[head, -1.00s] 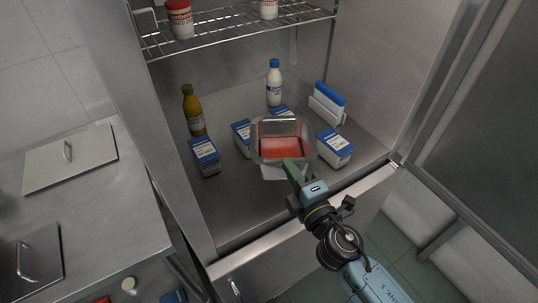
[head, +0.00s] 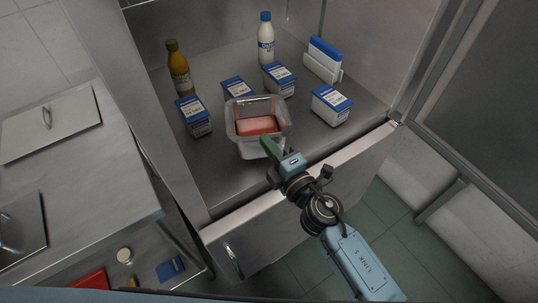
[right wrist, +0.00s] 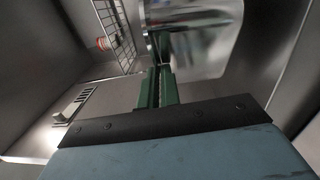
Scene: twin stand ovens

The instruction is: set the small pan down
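The small pan (head: 245,144) is a see-through or shiny rectangular container with a red block inside. In the head view it is over the front part of the cabinet floor (head: 208,160), among blue-and-white cartons. My right gripper (head: 268,146) is at its near wall, and its green fingers look closed on that wall. In the right wrist view the fingers (right wrist: 157,86) meet the edge of the pan (right wrist: 200,45). I cannot tell whether the pan's bottom touches the floor. My left gripper is not in view.
Cartons stand left (head: 194,117), behind (head: 278,80) and right (head: 331,105) of the pan. A yellow bottle (head: 179,70), a white bottle (head: 265,38) and a blue-lidded white container (head: 323,60) stand farther back. The cabinet's front edge (head: 330,165) is close; bare floor shows front left.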

